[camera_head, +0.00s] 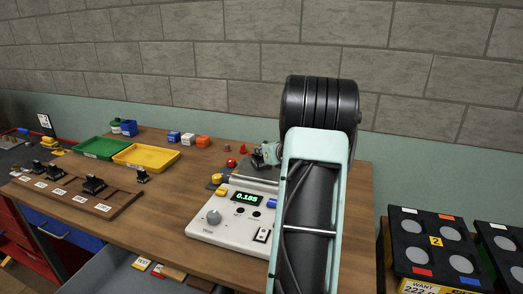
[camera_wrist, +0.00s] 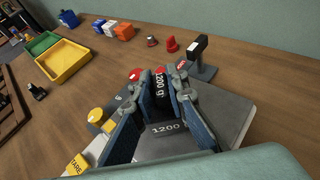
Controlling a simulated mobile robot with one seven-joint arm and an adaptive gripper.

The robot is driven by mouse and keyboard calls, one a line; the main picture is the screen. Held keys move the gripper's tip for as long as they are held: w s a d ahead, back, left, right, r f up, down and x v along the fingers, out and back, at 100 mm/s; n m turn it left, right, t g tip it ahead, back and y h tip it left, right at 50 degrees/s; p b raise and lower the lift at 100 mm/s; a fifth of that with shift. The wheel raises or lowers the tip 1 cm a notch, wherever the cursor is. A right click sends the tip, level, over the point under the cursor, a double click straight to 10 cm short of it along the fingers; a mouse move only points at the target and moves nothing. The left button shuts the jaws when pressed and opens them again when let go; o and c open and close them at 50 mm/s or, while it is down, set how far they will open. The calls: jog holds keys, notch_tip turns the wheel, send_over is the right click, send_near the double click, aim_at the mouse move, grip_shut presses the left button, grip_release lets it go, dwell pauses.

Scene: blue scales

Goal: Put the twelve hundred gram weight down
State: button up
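The twelve hundred gram weight (camera_wrist: 160,86) is black with white "1200 g" lettering. In the wrist view it sits between the blue-padded fingers of my gripper (camera_wrist: 165,92), which look shut on it. It is over the grey metal pan (camera_wrist: 232,118) of the scale; I cannot tell whether it touches the pan. In the head view my gripper (camera_head: 265,154) is at the back of the white scale (camera_head: 212,226), mostly hidden by my arm, and the weight is not clearly visible. The green display (camera_head: 246,198) seems to read 0.155 or 0.185.
A wooden rack (camera_head: 117,203) with several black weights stands at the left. Green (camera_head: 98,147) and yellow (camera_head: 146,157) trays lie behind it. Small colored blocks (camera_head: 188,139) are at the back. A black post (camera_wrist: 199,50) stands beside the pan. Open wood lies between rack and scale.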

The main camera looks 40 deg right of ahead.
jog(key=o, duration=0.4)
jog(key=shift+s+r, duration=0.15)
jog(key=shift+r, duration=0.05)
jog(key=v, duration=1.1)
jog(key=shift+s+a+r, duration=0.1)
jog(key=shift+s+a, duration=0.05)
jog(key=shift+s, duration=0.25)
